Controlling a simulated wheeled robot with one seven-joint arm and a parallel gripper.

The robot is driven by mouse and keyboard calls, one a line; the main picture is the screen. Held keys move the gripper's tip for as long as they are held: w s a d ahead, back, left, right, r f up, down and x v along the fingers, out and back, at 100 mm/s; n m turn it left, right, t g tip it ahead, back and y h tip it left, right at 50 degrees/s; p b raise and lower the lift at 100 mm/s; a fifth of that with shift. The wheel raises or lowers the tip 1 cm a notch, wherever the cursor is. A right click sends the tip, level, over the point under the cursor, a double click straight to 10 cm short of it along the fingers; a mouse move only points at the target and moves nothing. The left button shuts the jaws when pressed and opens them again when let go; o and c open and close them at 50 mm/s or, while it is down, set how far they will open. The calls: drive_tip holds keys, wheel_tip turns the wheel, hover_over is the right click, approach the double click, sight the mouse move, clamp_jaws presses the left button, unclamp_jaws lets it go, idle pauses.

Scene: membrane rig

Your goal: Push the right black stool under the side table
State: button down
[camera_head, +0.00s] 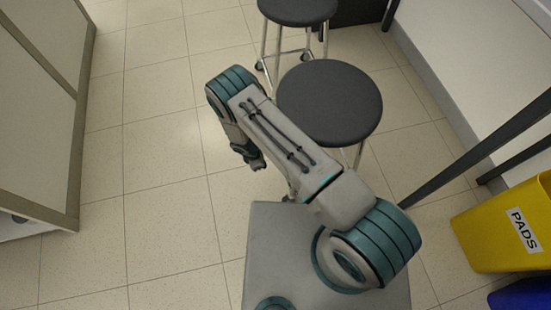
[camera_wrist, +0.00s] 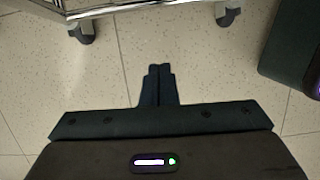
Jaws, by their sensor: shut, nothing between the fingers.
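Two round black stools with chrome legs stand in the head view. The right, nearer black stool (camera_head: 340,105) is partly covered by my arm. The other stool (camera_head: 297,9) is farther back, slightly left, and cut by the top edge. My gripper (camera_head: 258,164) points down near the floor, left of the nearer stool, apart from its seat. In the wrist view its fingers (camera_wrist: 160,70) are together and empty. A chrome stool base (camera_wrist: 140,12) with dark casters lies ahead of them; I cannot tell which stool. Black slanting legs (camera_head: 480,148) at right may be the side table's; no tabletop shows.
A yellow PADS bin (camera_head: 508,228) and a blue bin (camera_head: 522,294) stand at lower right. A pale cabinet (camera_head: 38,105) lines the left. A dark object (camera_head: 358,11) stands at the top by the wall. Tiled floor (camera_head: 150,170) is clear between cabinet and arm.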

drive_tip(key=b+x, duration=0.3)
drive_tip(key=x, duration=0.6)
drive_tip(key=shift+s+d+f, duration=0.1)
drive_tip(key=shift+d+f, duration=0.05)
drive_tip(key=shift+f, duration=0.2)
drive_tip(key=d, duration=0.1)
drive_tip(key=w+d, duration=0.1)
drive_tip(key=d, duration=0.1)
drive_tip(key=shift+w+d, duration=0.1)
drive_tip(key=shift+d, duration=0.35)
drive_tip(key=shift+b, duration=0.3)
